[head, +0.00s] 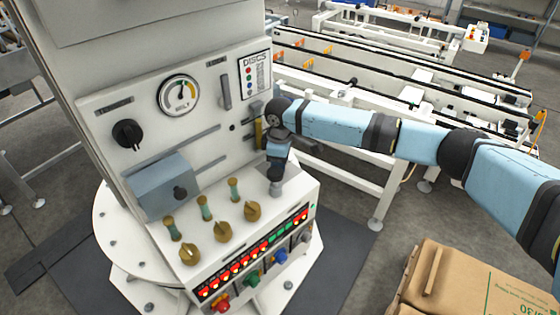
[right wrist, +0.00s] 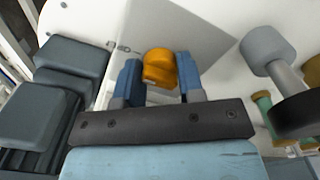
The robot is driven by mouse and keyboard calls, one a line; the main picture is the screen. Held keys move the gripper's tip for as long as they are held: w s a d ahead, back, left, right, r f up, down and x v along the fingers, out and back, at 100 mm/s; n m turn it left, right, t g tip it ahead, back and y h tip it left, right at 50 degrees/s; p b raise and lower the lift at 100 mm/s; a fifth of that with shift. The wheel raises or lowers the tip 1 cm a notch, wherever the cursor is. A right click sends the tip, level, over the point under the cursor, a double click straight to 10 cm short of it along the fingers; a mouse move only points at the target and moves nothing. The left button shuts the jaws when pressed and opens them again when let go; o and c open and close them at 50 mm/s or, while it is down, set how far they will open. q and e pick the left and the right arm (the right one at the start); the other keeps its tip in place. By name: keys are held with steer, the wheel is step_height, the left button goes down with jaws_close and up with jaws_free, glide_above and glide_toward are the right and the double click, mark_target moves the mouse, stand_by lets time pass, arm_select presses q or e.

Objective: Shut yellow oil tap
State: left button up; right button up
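The yellow oil tap (right wrist: 159,68) shows in the right wrist view as a rounded orange-yellow knob against a white surface. It lies between the two blue fingers of my right gripper (right wrist: 158,83), which are apart with gaps on both sides, so the gripper is open around or just short of it. In the head view my right gripper (head: 278,146) is at the right part of the white machine panel and mostly hides the tap. A bit of yellow (head: 258,132) shows just left of it. My left gripper is not in view.
The white machine (head: 150,110) carries a gauge (head: 179,94), a black knob (head: 127,133), a blue-grey box (head: 160,185) and several brass knobs (head: 223,231). A grey knob (right wrist: 265,45) stands right of my fingers. Cardboard boxes (head: 460,280) are at lower right.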

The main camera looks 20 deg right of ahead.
steer(key=c, duration=0.4)
steer(key=shift+o, duration=0.2)
steer(key=n+p, duration=0.2)
steer(key=shift+r+n+p, duration=0.15)
steer(key=shift+n+p, duration=0.25)
steer(key=n+p, duration=0.2)
steer(key=n, duration=0.2)
steer(key=shift+n, duration=0.3)
steer(key=n+p, duration=0.1)
steer(key=n, duration=0.2)
steer(key=shift+n, duration=0.3)
steer(key=n, duration=0.3)
steer(key=shift+n+p, duration=0.3)
steer(key=shift+p, duration=0.1)
steer(key=shift+n, duration=1.7)
